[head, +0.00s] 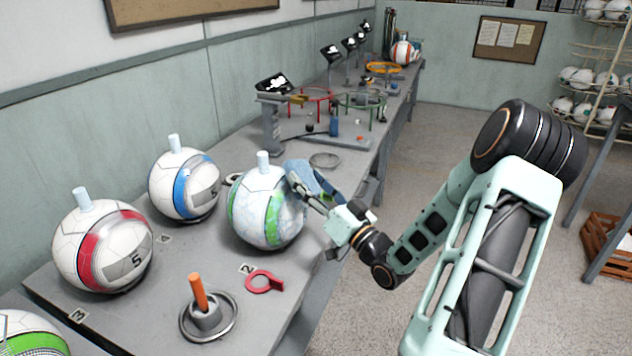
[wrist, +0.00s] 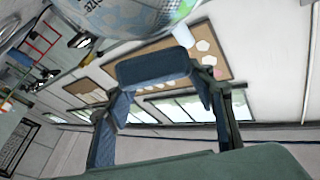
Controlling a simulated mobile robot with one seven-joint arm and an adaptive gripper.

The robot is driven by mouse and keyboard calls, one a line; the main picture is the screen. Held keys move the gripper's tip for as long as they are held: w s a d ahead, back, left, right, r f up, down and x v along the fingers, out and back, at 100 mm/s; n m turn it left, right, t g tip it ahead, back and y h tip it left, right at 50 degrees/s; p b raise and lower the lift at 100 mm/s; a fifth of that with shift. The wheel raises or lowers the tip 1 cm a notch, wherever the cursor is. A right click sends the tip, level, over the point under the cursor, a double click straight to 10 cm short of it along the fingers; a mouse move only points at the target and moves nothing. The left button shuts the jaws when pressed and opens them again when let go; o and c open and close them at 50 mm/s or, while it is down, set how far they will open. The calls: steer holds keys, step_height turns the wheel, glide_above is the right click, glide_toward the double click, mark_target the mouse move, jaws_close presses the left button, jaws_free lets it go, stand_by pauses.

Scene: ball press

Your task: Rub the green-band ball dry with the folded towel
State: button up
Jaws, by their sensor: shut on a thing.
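The green-band ball (head: 267,208) sits on the grey bench near the middle of the head view, white with green bands and a pale plug on top. Its surface looks mottled blue-grey. My gripper (head: 304,188) is shut on the blue folded towel (head: 318,180) at the ball's upper right side. The towel appears against or very close to the ball; actual contact is hard to tell. In the wrist view the towel (wrist: 153,68) spans between the fingers, with the ball (wrist: 135,14) just above it at the top edge.
A blue-band ball (head: 184,185) and a red-band ball (head: 102,246) stand to the left on the bench. A red ring tool (head: 264,282) and an orange-handled post in a metal ring (head: 203,312) lie in front. Stands and rings occupy the bench behind.

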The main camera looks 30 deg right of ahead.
steer(key=shift+w+a+f, duration=0.35)
steer(key=shift+w+f, duration=0.05)
steer(key=shift+f, duration=0.15)
steer(key=shift+w+a+f+b, duration=0.25)
steer(key=shift+w+f+b, duration=0.15)
steer(key=shift+b, duration=0.25)
stand_by(0.3)
steer(key=shift+d, duration=0.1)
steer(key=shift+w+d, duration=0.4)
steer(key=shift+d, duration=0.15)
steer(key=shift+s+a, duration=0.95)
steer(key=shift+a, duration=0.3)
steer(key=shift+w+d, duration=0.95)
steer(key=shift+d, duration=0.25)
steer(key=shift+s+a+b, duration=0.3)
steer(key=shift+s+a, duration=0.65)
steer(key=shift+a, duration=0.25)
steer(key=shift+w+d, duration=0.9)
steer(key=shift+d, duration=0.3)
steer(key=shift+a, duration=0.1)
